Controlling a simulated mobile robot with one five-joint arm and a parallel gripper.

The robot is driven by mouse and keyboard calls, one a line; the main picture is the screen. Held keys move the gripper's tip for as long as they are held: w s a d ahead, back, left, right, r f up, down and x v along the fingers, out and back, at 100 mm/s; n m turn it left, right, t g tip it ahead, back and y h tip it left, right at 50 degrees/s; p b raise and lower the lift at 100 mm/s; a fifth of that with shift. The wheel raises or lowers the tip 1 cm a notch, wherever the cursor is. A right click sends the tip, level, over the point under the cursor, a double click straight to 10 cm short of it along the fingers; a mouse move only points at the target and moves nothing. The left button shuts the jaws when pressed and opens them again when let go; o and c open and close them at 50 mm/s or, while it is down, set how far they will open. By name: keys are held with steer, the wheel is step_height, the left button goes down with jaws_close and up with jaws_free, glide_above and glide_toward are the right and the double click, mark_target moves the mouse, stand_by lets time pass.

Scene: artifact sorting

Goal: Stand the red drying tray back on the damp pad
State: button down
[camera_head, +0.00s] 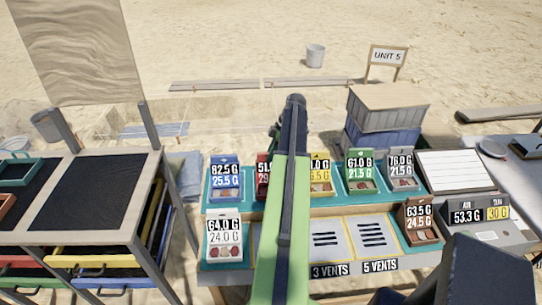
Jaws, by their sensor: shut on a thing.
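The red drying tray (262,174) shows just left of my arm, in the back row between the blue and yellow trays. My arm hides its right part. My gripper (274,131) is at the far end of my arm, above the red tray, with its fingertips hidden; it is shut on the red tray. The back row of trays stands on a teal pad (336,198). I cannot tell whether the red tray's base touches this pad.
Blue (225,178), yellow (321,174), green (361,171) and grey (401,171) trays share the back row. A white tray (224,238) stands front left and a brown tray (420,222) front right. Vent plates (373,236) lie between them.

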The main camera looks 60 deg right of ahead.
steer(key=c, duration=1.3)
jaws_free()
steer(key=shift+f, duration=0.1)
steer(key=shift+d+r+p, duration=0.1)
steer(key=shift+r+p, duration=0.55)
steer(key=p+v, duration=1)
steer(key=v, duration=0.1)
steer(key=shift+s, duration=0.15)
